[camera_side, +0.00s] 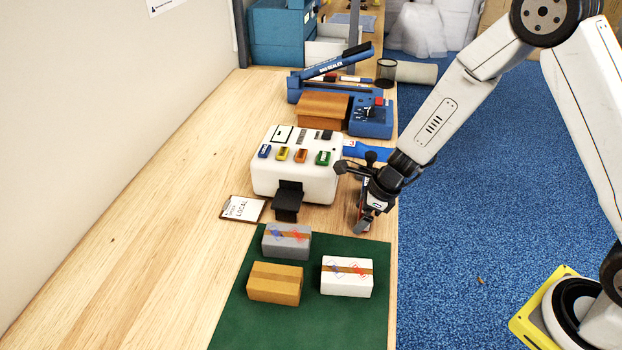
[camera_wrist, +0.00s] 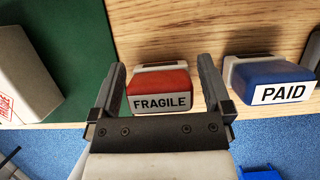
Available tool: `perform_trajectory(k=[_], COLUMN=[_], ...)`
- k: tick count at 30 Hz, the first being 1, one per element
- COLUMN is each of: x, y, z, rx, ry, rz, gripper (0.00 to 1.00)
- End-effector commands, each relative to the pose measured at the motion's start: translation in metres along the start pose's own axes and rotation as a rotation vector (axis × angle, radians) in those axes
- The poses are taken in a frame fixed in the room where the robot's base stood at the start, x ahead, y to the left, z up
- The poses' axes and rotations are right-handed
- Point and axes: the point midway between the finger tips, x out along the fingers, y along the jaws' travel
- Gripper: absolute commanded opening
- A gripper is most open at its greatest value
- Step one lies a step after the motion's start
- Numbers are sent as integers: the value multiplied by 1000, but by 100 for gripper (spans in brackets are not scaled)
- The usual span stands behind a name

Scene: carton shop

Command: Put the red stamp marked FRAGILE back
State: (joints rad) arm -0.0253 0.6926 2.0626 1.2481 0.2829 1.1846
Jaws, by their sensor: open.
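The red stamp marked FRAGILE (camera_wrist: 160,100) stands on the wooden bench near its front edge in the wrist view. Its black-on-white label faces the camera. My gripper (camera_wrist: 161,68) is open, with one finger on each side of the stamp. I cannot tell whether either finger touches it. In the side view my gripper (camera_side: 363,218) points down at the bench's right edge, between the white machine and the green mat, and mostly hides the stamp. A blue stamp marked PAID (camera_wrist: 272,80) stands to the right of the red one in the wrist view, apart from it.
Several cartons, one of them white (camera_side: 347,281), stand on the green mat (camera_side: 235,325). The white machine (camera_side: 262,183) with coloured labels stands beyond. A LOCAL card (camera_side: 243,208) lies beside it. Blue equipment (camera_side: 371,122) is farther back. The bench's left side is clear.

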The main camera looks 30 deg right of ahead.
Motion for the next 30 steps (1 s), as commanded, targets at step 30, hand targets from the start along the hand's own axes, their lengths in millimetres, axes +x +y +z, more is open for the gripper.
perform_trajectory(k=[30], x=[-101], y=[0], z=[1], rx=[0], ry=[-4], rz=[-2], gripper=[100])
